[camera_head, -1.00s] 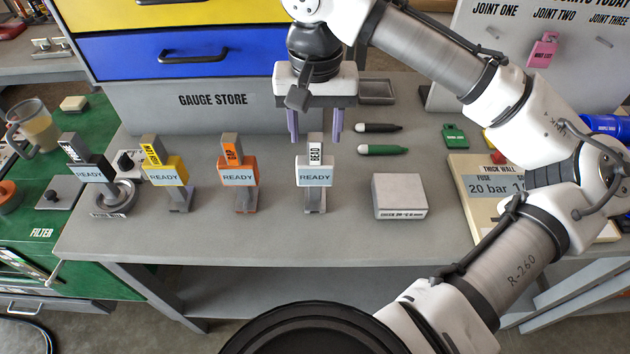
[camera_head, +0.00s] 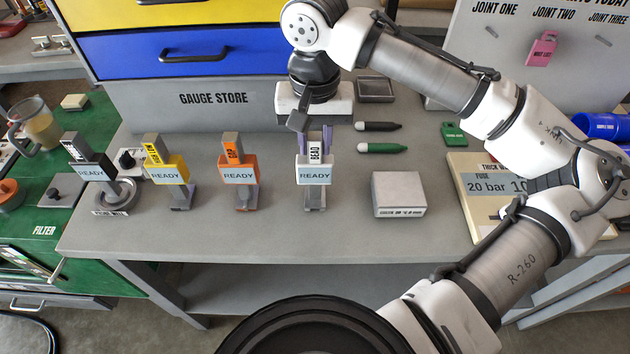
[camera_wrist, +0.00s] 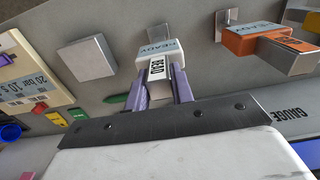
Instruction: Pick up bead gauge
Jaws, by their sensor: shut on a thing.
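The bead gauge (camera_head: 315,173) has a white body with a READY label and an upright tab marked BEAD. It stands upright on its small grey stand (camera_head: 314,198) on the bench. My gripper (camera_head: 315,145) reaches down from behind it, with its purple fingers on either side of the BEAD tab. In the wrist view the fingers (camera_wrist: 162,92) close on the tab of the bead gauge (camera_wrist: 160,56). The gauge still sits at its stand; whether it is clear of it cannot be seen.
An orange gap gauge (camera_head: 239,170) and a yellow gauge (camera_head: 167,170) stand to the left, with a black gauge (camera_head: 92,170) beyond. A pale box (camera_head: 398,194) lies to the right. Two markers (camera_head: 383,147) lie behind it. The bench front is clear.

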